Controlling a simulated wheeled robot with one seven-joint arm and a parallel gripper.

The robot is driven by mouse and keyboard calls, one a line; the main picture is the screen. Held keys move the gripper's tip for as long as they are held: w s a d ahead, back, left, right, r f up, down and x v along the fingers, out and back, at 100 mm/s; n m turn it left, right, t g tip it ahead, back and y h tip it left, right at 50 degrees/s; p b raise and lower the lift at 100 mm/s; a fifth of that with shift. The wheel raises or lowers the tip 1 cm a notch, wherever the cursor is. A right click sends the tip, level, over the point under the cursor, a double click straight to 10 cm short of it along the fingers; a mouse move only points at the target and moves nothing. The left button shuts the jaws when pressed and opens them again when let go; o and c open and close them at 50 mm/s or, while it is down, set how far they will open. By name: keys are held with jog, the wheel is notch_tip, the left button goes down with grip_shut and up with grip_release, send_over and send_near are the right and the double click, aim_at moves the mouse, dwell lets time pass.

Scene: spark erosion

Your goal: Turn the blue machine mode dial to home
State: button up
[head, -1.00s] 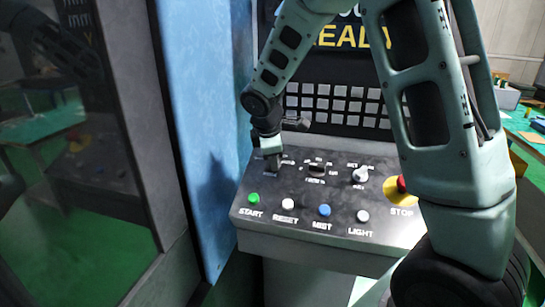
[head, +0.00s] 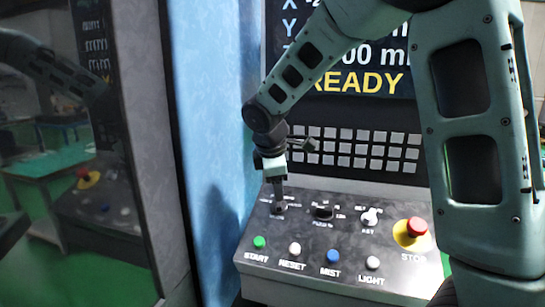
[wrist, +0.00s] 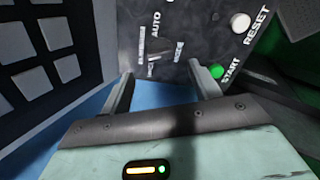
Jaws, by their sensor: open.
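The mode dial (wrist: 154,66) is at the panel's upper left, seen in the wrist view between printed labels, one reading AUTO. It looks dark and blurred, so its blue colour and exact pointing direction cannot be told. In the head view my gripper mostly hides it. My gripper (head: 279,207) points down over that corner of the control panel (head: 300,225). In the wrist view my gripper (wrist: 161,84) is open, its two fingers apart on either side of the dial's area. Whether they touch it cannot be told.
A black dial (head: 322,213) and a white knob (head: 370,217) sit to the right. A red stop button (head: 417,226) is at the right end. The green START (head: 259,242), white RESET (head: 295,249), blue MIST (head: 333,256) and white LIGHT (head: 373,263) buttons line the front.

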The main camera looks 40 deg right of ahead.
jog(key=b+v, duration=0.1)
jog(key=v, duration=0.9)
jog(key=shift+r, duration=0.2)
jog(key=shift+a, duration=0.1)
jog(key=s+a+f+m+g+y+b, duration=0.1)
jog(key=s+a+f, duration=0.35)
jog(key=a, duration=0.25)
jog(key=s+a+f+y, duration=0.2)
jog(key=s+a+f, duration=0.25)
jog(key=a, duration=0.25)
jog(key=s+a+f+m, duration=0.1)
jog(key=s+a+f, duration=0.1)
jog(key=s, duration=0.3)
jog(key=s+a+f+m+g+y, duration=0.1)
jog(key=s+a+f, duration=0.1)
jog(key=s+f, duration=0.2)
jog(key=s+a+f+m+g, duration=0.1)
jog(key=s+a+f, duration=0.2)
jog(key=s, duration=0.5)
jog(key=shift+f+b, duration=0.4)
jog(key=shift+f, duration=0.2)
jog(key=shift+w+m, duration=0.1)
jog(key=shift+m, duration=0.2)
